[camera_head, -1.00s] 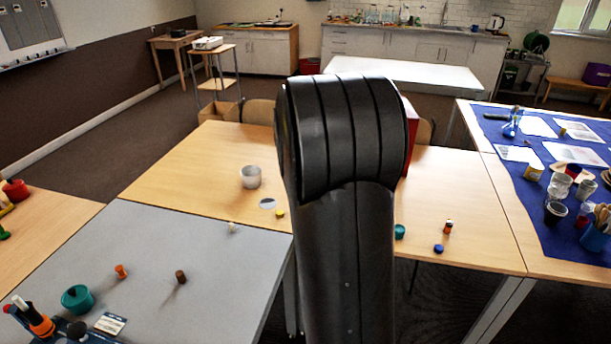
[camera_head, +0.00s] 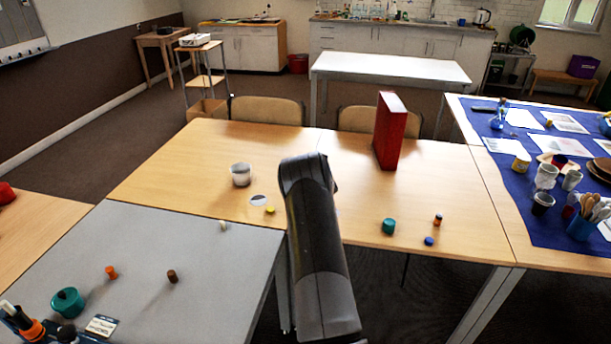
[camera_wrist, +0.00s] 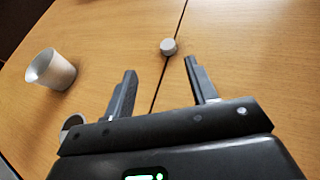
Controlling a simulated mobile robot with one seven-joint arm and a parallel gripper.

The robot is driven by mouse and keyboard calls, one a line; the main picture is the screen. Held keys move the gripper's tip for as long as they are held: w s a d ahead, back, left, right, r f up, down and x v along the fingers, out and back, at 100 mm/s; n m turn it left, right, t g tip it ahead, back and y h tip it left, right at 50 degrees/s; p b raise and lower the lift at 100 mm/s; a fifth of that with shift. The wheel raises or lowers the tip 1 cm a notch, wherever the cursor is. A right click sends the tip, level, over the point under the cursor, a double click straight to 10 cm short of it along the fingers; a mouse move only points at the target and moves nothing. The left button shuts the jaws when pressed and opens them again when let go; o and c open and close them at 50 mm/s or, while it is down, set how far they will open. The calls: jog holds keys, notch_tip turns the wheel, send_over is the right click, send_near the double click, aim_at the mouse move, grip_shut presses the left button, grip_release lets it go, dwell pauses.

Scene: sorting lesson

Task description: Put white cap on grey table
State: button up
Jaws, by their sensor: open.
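In the wrist view a small whitish cap (camera_wrist: 168,46) stands on the wooden table by the seam between two tabletops. My gripper (camera_wrist: 160,80) is open and empty, its fingers pointing toward the cap, which lies beyond the tips and between their lines. In the head view my arm hides the gripper, and I do not see this cap there. The grey table (camera_head: 150,236) is at the lower left of the head view. A small white piece (camera_head: 223,226) stands near its far right edge.
A white cup (camera_head: 241,174) stands on the wooden table (camera_head: 160,180), also seen in the wrist view (camera_wrist: 58,72). A red box (camera_head: 389,132) stands upright to the right. Orange (camera_head: 111,271) and brown (camera_head: 172,276) pieces and a teal pot (camera_head: 67,302) occupy the grey table.

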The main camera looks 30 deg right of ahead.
jog(key=shift+d+f+n, duration=0.25)
jog(key=shift+f+n, duration=0.35)
jog(key=shift+f, duration=0.5)
jog(key=shift+w+d+f, duration=0.1)
jog(key=shift+w+f, duration=0.05)
jog(key=shift+w, duration=0.05)
jog(key=x, duration=0.4)
jog(key=shift+w, duration=0.2)
jog(key=shift+d+x, duration=0.25)
jog(key=shift+x, duration=2.6)
jog(key=c, duration=1.1)
grip_shut()
